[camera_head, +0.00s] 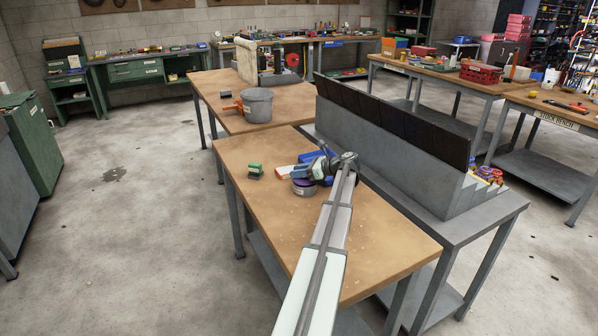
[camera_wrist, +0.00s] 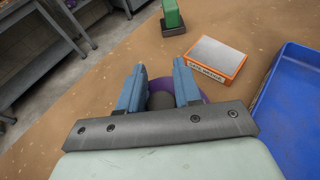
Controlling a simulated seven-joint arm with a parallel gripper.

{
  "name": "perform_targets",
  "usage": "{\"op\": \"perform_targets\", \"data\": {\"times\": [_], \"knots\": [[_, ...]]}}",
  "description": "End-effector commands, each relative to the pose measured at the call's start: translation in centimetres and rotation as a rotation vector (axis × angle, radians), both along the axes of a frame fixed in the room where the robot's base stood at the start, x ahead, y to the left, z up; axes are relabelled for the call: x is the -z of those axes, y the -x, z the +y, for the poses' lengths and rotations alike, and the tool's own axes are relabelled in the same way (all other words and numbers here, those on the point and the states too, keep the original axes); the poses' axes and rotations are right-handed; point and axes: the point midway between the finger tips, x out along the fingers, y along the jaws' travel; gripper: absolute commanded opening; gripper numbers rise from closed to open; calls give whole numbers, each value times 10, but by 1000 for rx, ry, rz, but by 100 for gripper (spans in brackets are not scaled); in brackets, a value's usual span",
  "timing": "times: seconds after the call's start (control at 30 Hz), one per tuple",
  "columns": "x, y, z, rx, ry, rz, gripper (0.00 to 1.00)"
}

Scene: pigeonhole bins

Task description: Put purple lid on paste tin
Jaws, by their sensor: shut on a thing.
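The purple lid (camera_wrist: 160,83) lies under my gripper (camera_wrist: 160,72) in the wrist view, partly hidden by the fingers. My fingers are shut on its dark knob, one on each side. In the head view the purple lid (camera_head: 301,181) shows as a thin purple band at the top of the grey paste tin (camera_head: 305,190), below my gripper (camera_head: 298,173). Whether the lid rests on the tin or is just above it, I cannot tell. The tin is hidden under the lid in the wrist view.
An orange-edged box with a label (camera_wrist: 215,62) lies close ahead of my gripper, and a blue tray (camera_wrist: 285,105) is to its right. A green block on a dark base (camera_head: 255,170) stands to the left.

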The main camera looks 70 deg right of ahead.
Motion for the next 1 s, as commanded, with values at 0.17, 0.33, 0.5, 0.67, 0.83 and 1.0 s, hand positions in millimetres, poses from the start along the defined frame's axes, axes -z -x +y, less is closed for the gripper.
{"op": "perform_targets", "data": {"times": [0.17,0.33,0.5,0.67,0.83,1.0], "knots": [[2,0,0,0,0,0,0],[4,0,0,0,0,0,0],[6,0,0,0,-1,0,0],[8,0,0,0,-1,0,0],[10,0,0,0,-1,0,0],[12,0,0,0,0,0,0]]}}
